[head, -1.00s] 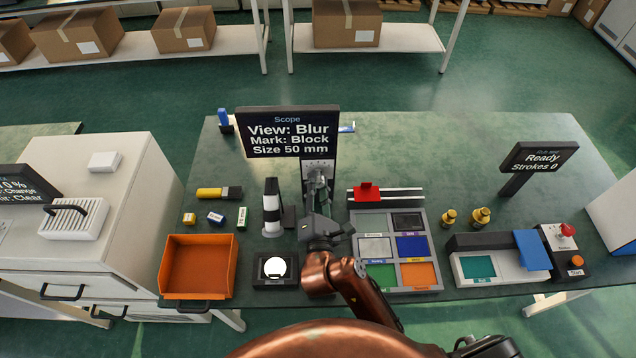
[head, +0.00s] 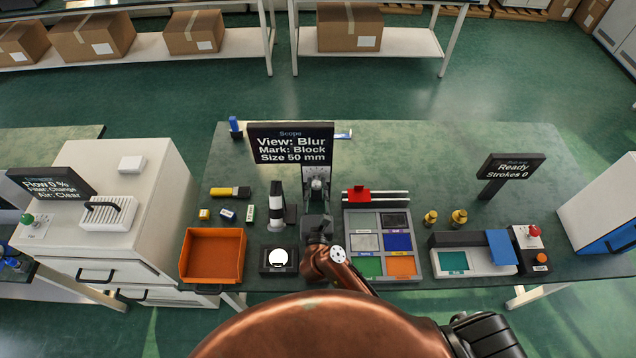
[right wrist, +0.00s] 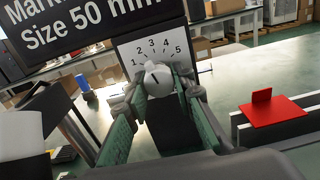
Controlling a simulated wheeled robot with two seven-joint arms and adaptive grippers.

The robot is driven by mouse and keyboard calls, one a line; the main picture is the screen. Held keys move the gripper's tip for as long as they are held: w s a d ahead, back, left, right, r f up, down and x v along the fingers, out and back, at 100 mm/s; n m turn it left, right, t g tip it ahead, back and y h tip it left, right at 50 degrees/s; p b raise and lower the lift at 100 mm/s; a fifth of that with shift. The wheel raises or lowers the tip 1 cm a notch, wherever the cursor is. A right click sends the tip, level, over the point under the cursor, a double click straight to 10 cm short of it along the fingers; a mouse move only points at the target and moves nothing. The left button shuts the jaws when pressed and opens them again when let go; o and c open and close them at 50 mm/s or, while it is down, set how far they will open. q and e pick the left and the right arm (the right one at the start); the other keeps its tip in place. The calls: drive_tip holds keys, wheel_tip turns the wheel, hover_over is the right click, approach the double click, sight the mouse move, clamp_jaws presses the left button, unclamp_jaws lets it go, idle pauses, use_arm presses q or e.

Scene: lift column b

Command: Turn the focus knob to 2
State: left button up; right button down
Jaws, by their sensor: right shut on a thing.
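The mark points roughly upward; I cannot tell the exact number. My right gripper (right wrist: 161,92) is shut on the knob, with a green-padded finger on each side. In the head view my right gripper (head: 317,208) reaches up to the dial plate (head: 316,172), partly covering the stand. The Scope sign (head: 290,145) above reads "View: Blur, Mark: Block, Size 50 mm". My left gripper is not in view.
A black-and-white column (head: 276,206) stands left of the arm, beside an orange bin (head: 243,262). A tray of coloured compartments (head: 349,245) and a red block (head: 358,194) on a rail are close on the right.

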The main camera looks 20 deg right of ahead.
drive_tip(key=n+p, duration=0.2)
drive_tip(key=shift+r+p, duration=0.1)
drive_tip(key=shift+p, duration=0.3)
drive_tip(key=shift+n+p, duration=0.45)
drive_tip(key=shift+n, duration=0.15)
drive_tip(key=c, duration=1.6)
unclamp_jaws()
